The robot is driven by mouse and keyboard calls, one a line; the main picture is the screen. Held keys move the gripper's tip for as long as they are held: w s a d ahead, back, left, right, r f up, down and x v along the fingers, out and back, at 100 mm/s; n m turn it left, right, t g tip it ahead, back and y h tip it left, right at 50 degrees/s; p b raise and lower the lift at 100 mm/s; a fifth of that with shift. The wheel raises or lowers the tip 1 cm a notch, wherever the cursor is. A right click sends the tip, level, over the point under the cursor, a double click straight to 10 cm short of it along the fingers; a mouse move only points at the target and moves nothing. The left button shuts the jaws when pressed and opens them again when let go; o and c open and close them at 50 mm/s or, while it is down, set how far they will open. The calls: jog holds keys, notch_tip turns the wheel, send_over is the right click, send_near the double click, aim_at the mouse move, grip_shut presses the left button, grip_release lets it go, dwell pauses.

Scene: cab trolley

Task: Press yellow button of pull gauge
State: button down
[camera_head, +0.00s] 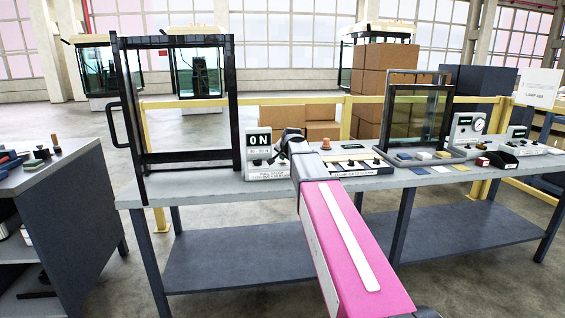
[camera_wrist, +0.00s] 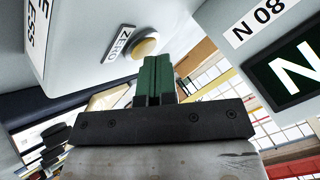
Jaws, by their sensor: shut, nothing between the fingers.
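The pull gauge (camera_head: 257,170) stands on the bench as a pale box with a dark display reading "0 N". In the wrist view its pale casing (camera_wrist: 95,45) fills the upper left, with part of the dark display (camera_wrist: 290,75) at the right. The yellow button (camera_wrist: 146,45) sits in a pale round collar beside a "ZERO" label. My gripper (camera_wrist: 156,60) has green fingers shut together and empty, with the tips just below the button in the picture. I cannot tell whether they touch it. In the head view my pink arm hides the fingertips.
A black framed door with a handle (camera_head: 180,105) stands left of the gauge on the grey bench (camera_head: 205,188). A smaller glazed frame (camera_head: 417,118) stands farther right.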

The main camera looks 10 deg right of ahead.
aim_at(284, 162)
jog(key=shift+r, duration=0.95)
jog(key=shift+r, duration=2.45)
